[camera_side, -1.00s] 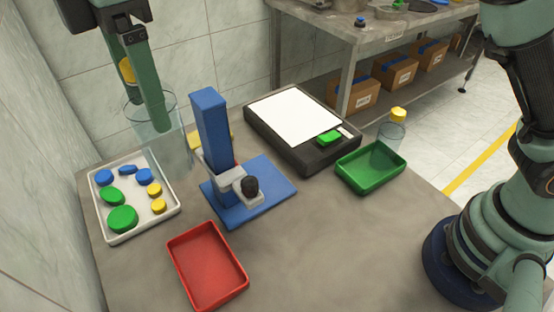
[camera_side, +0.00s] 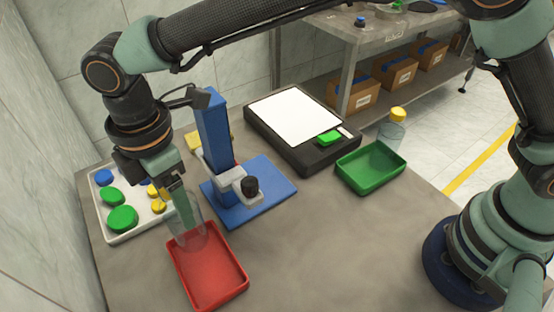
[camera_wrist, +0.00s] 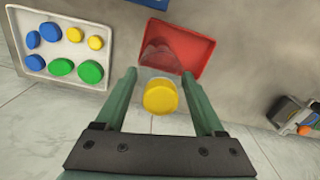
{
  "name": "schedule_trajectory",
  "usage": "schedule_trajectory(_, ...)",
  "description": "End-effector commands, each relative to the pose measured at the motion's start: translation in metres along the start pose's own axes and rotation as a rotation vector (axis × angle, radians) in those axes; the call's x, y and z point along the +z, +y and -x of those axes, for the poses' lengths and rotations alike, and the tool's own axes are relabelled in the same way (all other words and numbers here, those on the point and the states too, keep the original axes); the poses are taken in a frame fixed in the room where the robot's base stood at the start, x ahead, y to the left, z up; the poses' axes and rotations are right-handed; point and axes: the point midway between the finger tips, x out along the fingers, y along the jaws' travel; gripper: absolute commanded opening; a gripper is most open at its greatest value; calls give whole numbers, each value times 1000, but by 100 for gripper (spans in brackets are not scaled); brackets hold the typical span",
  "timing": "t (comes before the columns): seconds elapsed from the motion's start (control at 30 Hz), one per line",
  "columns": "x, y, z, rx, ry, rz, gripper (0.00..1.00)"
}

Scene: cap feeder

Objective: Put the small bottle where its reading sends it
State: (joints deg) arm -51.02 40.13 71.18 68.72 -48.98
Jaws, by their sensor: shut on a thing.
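My gripper (camera_side: 180,200) is shut on a clear bottle (camera_side: 184,232) with a yellow cap. In the wrist view the yellow cap (camera_wrist: 160,97) sits between my two fingers (camera_wrist: 160,100), and the clear body reaches over the red tray (camera_wrist: 195,50). In the side view the bottle overlaps the back left corner of the red tray (camera_side: 212,270); I cannot tell whether it touches it. A black scale (camera_side: 300,150) with a white plate (camera_side: 293,115) has a green display (camera_side: 329,137); no figures are legible. A green tray (camera_side: 370,170) lies empty beside it.
A white tray (camera_side: 112,235) with several blue, green and yellow caps is at the left. A blue stand (camera_side: 213,135) with a black knob (camera_side: 250,186) stands mid-table. Another yellow-capped clear bottle (camera_side: 391,135) stands behind the green tray. The front right of the table is clear.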

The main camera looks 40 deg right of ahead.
Motion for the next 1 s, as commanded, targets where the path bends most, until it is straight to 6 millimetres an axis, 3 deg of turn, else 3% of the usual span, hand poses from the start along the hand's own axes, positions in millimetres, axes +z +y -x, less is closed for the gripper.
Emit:
schedule_trajectory(0.4, 0, 0, -44, 1, 1, 0, 0)
schedule_trajectory(0.83, 0, 0, -49, 1, 1, 0, 0)
schedule_trajectory(0.87, 0, 0, -49, 0, 0, 0, 82)
schedule_trajectory(0.9, 0, 0, -49, 0, 0, 0, 98)
schedule_trajectory(1.0, 0, 0, -49, 0, 0, 0, 100)
